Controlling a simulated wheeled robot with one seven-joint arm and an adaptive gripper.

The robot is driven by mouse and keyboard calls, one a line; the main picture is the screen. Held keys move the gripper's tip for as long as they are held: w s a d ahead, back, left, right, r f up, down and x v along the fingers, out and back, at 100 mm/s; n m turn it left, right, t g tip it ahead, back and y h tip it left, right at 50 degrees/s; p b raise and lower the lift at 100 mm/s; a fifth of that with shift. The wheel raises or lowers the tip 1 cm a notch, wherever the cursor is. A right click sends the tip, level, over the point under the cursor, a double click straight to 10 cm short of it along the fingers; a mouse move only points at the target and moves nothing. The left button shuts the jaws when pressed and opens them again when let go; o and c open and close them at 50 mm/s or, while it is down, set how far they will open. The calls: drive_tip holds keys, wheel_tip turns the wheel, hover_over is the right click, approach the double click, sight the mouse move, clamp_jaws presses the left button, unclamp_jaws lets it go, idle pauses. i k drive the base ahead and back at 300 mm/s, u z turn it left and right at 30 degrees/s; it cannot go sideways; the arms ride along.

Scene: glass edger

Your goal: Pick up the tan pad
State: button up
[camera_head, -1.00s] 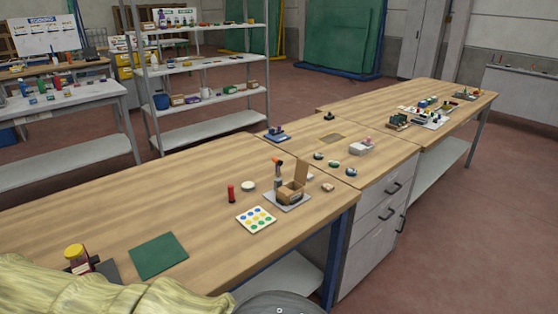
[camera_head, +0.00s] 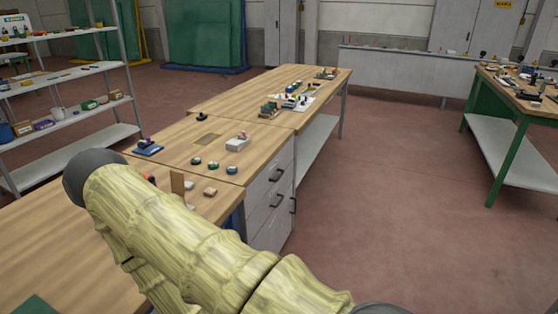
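A small tan block-like piece (camera_head: 210,191) lies near the right edge of the near wooden bench, just right of my arm. A flat tan-brown rectangle (camera_head: 208,139) lies on the bench section beyond it. Either could be the tan pad; they are too small to tell which. My arm in its yellowish sleeve crosses the lower left and hides much of the near bench. My gripper is not in view.
Several small dark round items (camera_head: 213,165) and a pale grey box (camera_head: 238,144) sit on the middle bench (camera_head: 170,160). A blue-based item (camera_head: 149,147) stands at its left. A shelf rack (camera_head: 66,112) is on the left. The floor (camera_head: 390,190) on the right is clear.

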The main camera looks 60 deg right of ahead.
sight(210, 192)
drive_tip(key=z, duration=1)
drive_tip(key=i, duration=0.25)
